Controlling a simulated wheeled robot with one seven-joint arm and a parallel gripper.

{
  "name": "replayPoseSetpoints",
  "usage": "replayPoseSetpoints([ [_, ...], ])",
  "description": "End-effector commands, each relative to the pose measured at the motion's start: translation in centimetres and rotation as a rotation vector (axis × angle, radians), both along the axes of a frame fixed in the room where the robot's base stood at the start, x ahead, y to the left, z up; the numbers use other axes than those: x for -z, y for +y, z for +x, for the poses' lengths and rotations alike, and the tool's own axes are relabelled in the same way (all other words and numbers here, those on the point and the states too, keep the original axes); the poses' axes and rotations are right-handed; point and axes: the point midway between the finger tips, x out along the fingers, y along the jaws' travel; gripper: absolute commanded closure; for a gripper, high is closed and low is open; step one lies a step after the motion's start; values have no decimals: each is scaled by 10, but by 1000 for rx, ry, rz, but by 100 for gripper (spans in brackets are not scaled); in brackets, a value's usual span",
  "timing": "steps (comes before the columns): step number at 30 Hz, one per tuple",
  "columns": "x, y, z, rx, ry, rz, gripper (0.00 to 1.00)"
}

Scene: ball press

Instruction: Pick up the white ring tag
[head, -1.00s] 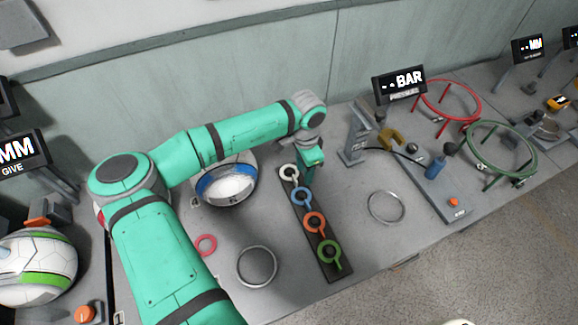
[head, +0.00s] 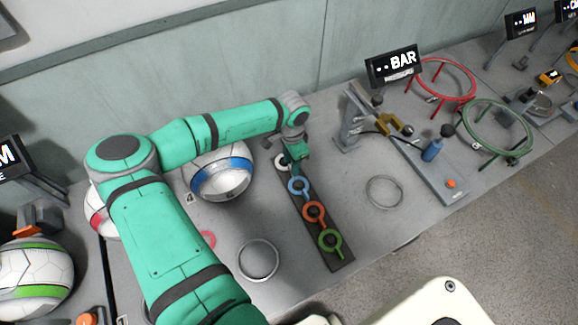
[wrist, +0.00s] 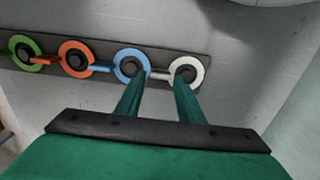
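The white ring tag (head: 280,163) is at the far end of a dark strip (head: 339,264), and my gripper partly hides it in the head view. In the wrist view the white ring tag (wrist: 187,71) sits around a dark peg, its tab pointing left at the blue ring tag (wrist: 129,66). My gripper (wrist: 160,82) is open and empty. One fingertip is by the blue ring and the other at the white ring's lower left edge, with the white tab between them in the picture. I cannot tell whether they touch. In the head view my gripper (head: 292,165) is low over the strip's far end.
Blue (head: 299,186), orange (head: 314,211) and green (head: 330,240) ring tags share the strip. A white and blue ball (head: 222,178) stands left of my gripper. A grey press stand (head: 352,120) is to the right. Loose metal rings (head: 259,260) lie on the bench.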

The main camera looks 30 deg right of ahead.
Motion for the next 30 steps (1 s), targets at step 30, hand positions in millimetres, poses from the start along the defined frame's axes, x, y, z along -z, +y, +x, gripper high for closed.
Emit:
replayPoseSetpoints([
  [30, 33, -1, -1, 0, 0, -1, 92],
])
